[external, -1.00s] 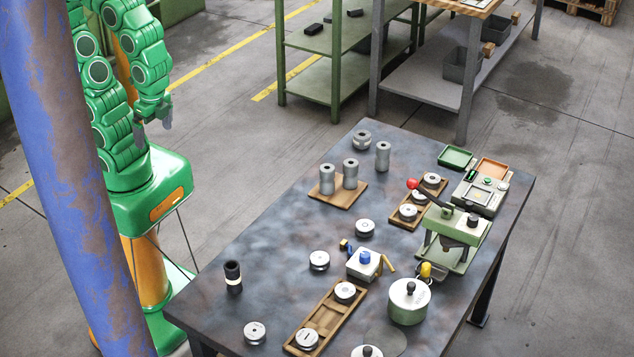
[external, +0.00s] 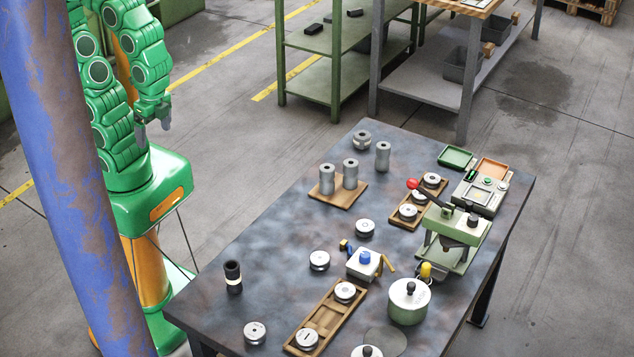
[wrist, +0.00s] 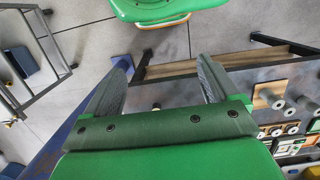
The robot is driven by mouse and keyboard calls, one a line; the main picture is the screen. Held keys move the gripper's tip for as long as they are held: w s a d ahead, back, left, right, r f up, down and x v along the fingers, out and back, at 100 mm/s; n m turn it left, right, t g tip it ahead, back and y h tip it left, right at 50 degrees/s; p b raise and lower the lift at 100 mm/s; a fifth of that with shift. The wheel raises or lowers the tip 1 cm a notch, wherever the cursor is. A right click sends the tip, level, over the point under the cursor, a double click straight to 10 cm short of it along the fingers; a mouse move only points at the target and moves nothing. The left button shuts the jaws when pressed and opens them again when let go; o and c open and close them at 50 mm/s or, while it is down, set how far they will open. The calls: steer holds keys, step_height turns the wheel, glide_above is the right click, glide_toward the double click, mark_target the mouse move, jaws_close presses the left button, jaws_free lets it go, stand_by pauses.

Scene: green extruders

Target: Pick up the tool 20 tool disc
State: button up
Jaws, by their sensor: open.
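Several round silver tool discs sit on the dark metal table (external: 265,235); their markings are too small to read, so I cannot tell which one is tool 20. Loose discs lie at the front left (external: 255,331), mid-table (external: 319,260), and further right (external: 365,228). Other discs (external: 307,338) sit in a wooden tray (external: 325,318). My gripper (external: 153,130) is open and empty, held beside my body, well left of the table. In the wrist view my gripper (wrist: 161,78) shows two parted fingers, with small discs (wrist: 276,131) far off at the right.
A green lever press (external: 455,240), a pot (external: 409,302), a white block with a blue knob (external: 364,262) and a black cylinder (external: 233,277) stand on the table. Tall cylinders stand on a wooden board (external: 340,197). A blue rusty post (external: 75,180) is in the foreground.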

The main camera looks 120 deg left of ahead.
steer(key=w+a+f+m+t+y, duration=0.25)
steer(key=w+a+f+m, duration=0.25)
steer(key=w+a, duration=0.5)
steer(key=w+a+f+m+t+y, duration=0.25)
steer(key=w+a+f+m, duration=0.45)
steer(key=w, duration=0.5)
steer(key=w+a+f+m+t+y, duration=0.2)
steer(key=w+a+f+m+t, duration=0.15)
steer(key=w+a, duration=0.75)
steer(key=w+a+f+m+t, duration=0.3)
steer(key=w+f+m, duration=0.2)
steer(key=f+m, duration=0.25)
steer(key=m+t+h, duration=0.3)
steer(key=m, duration=0.6)
glide_toward(365, 225)
steer(key=shift+w+a, duration=0.4)
steer(key=shift+a, duration=0.2)
steer(key=shift+w+a, duration=0.45)
steer(key=shift+a, duration=0.15)
steer(key=shift+w+d+f+m+h, duration=0.15)
steer(key=shift+d+f+m+h, duration=0.25)
steer(key=shift+d+f+m, duration=0.15)
steer(key=shift+x, duration=3.85)
steer(key=shift+w+d+r, duration=0.1)
steer(key=shift+d, duration=0.05)
steer(key=shift+c, duration=0.3)
